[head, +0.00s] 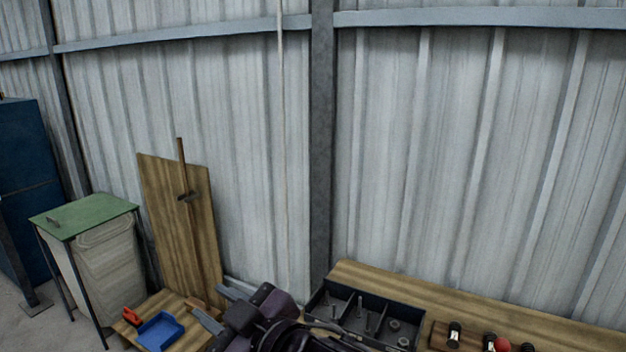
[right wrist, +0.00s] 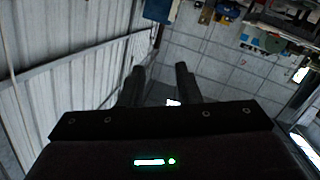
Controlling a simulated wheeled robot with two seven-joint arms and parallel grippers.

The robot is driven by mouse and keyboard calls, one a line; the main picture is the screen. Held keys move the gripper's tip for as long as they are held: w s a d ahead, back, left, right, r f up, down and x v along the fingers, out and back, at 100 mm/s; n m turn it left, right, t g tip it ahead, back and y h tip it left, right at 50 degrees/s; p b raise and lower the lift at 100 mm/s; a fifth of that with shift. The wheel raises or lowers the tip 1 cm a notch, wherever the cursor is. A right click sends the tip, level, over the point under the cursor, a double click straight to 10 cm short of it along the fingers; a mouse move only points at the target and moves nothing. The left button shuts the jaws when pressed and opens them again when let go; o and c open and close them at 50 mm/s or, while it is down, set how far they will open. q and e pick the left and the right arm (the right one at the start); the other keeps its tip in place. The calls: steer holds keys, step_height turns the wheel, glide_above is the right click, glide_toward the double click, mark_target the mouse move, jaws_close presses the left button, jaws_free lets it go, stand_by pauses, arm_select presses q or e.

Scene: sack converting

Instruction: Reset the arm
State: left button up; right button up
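My right gripper (head: 209,301) is at the bottom centre of the head view, pointing left over the low wooden surface with the blue tray. Its two grey fingers are apart and nothing shows between them. In the right wrist view the same gripper (right wrist: 160,70) has its two dark fingers spread with an empty gap. The dark wrist and arm links behind it are mine. My left gripper does not show in either view.
A wooden bench (head: 465,299) with a dark divided bin (head: 333,293) lies right of my arm. A blue tray (head: 160,331) and an orange-red item (head: 131,316) lie left. A green-topped stand (head: 85,215), a leaning board (head: 160,205) and a corrugated wall (head: 430,150) stand behind.

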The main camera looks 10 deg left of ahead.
steer(key=w+d+f+m+t+h, duration=0.1)
steer(key=d+f+m+h, duration=0.35)
steer(key=d+f, duration=0.45)
steer(key=w+d+f+m+h, duration=0.2)
steer(key=d+f+m+h, duration=0.4)
steer(key=d, duration=0.6)
steer(key=s+d+f+m+g+h, duration=0.35)
steer(key=s+d+f+g, duration=0.25)
steer(key=s+d+f, duration=0.95)
step_height(320, 180, down, 31)
steer(key=d+g+b, duration=0.1)
steer(key=b, duration=0.4)
steer(key=s+d+f+b, duration=0.2)
steer(key=s+f, duration=0.8)
steer(key=f, duration=0.2)
steer(key=s+d+f+g+b, duration=0.1)
steer(key=s+d+f+b, duration=0.1)
steer(key=s+f, duration=0.8)
step_height(320, 180, down, 3)
steer(key=shift+s+g+b, duration=0.3)
steer(key=shift+s+b, duration=0.1)
steer(key=shift+b, duration=0.1)
